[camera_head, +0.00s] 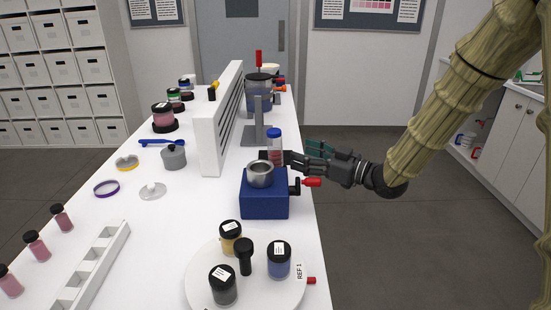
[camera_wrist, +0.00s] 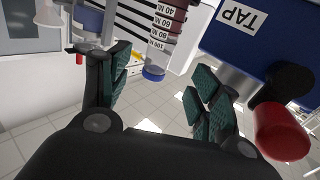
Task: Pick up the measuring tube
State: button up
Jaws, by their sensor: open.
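The measuring tube (camera_head: 275,150) has a blue cap and pinkish contents. It stands upright behind the blue block on the white table. In the wrist view the tube (camera_wrist: 164,38) shows its printed scale, with its blue end (camera_wrist: 153,73) in front of the gap between my fingers. My gripper (camera_head: 299,151) is open and empty, just right of the tube in the head view. In the wrist view my gripper (camera_wrist: 157,78) has its teal-padded fingers apart, one on each side of the tube's end. The tube's lower part is partly hidden.
A blue block (camera_head: 264,199) with a metal cup (camera_head: 260,174) and a red-handled tap (camera_head: 312,182) stands close in front of my gripper. A white slatted panel (camera_head: 215,125) rises to the left. A grey stand (camera_head: 254,125) is behind. A round tray (camera_head: 205,290) holds jars nearer.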

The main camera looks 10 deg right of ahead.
aim_at(281, 147)
jog(key=x, duration=0.4)
jog(key=shift+a+r, duration=0.1)
jog(key=shift+a, duration=0.05)
jog(key=shift+f+p+x, duration=0.15)
jog(key=shift+p+x, duration=0.1)
jog(key=shift+x, duration=1.2)
jog(key=shift+f+p+x, duration=0.15)
jog(key=shift+p+x, duration=0.05)
jog(key=shift+x, duration=1.3)
jog(key=shift+w, duration=0.1)
jog(key=c, duration=1.2)
